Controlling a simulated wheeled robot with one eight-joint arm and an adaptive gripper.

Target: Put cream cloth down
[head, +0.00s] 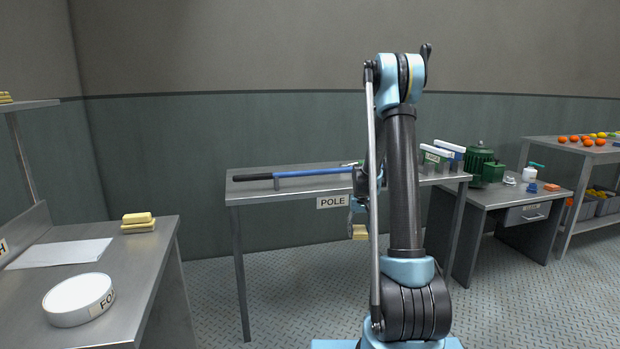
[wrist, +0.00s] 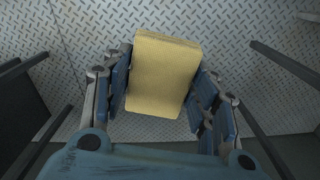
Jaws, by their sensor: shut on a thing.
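A cream cloth (wrist: 164,75), folded into a thick block, is between the two fingers of my gripper (wrist: 161,88) in the wrist view. My gripper is shut on it and holds it in the air above the metal floor. In the head view the held cloth (head: 360,232) shows partly behind my arm, below the edge of the pole table. My gripper (head: 356,219) is mostly hidden there. More folded cream cloths (head: 138,223) lie stacked on the left table's far right corner.
A blue pole (head: 310,172) lies on the middle table (head: 245,189). Fruit (head: 588,141) lies on the far right table.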

